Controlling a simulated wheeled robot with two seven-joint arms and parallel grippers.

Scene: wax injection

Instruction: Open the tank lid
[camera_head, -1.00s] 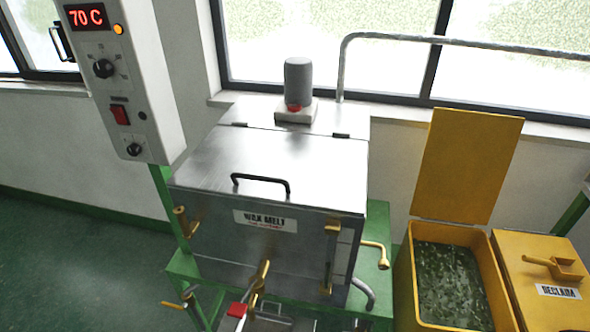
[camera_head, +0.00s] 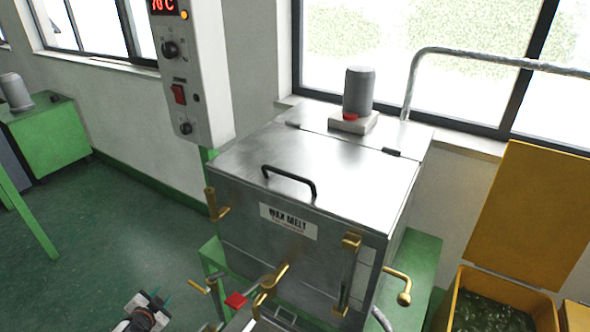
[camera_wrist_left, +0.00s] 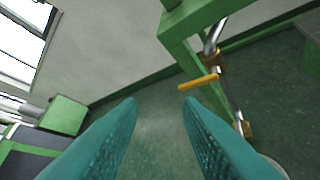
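The steel wax melt tank (camera_head: 300,250) stands with its flat lid (camera_head: 320,155) shut. A black bar handle (camera_head: 290,178) is on the lid's front part, and two dark hinges are along its back. My left gripper (camera_head: 155,295) shows at the bottom edge of the head view, low and to the left of the tank, well apart from lid and handle. In the left wrist view its two teal fingers (camera_wrist_left: 160,110) are spread with nothing between them. The lid is outside the wrist view. My right gripper is not seen.
Brass fittings (camera_head: 217,205) and a brass side lever (camera_head: 398,284) stick out from the tank. A control box (camera_head: 190,80) hangs above its left side. A yellow bin (camera_head: 500,290) with a raised lid is at right. Green floor (camera_head: 130,230) is open at left.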

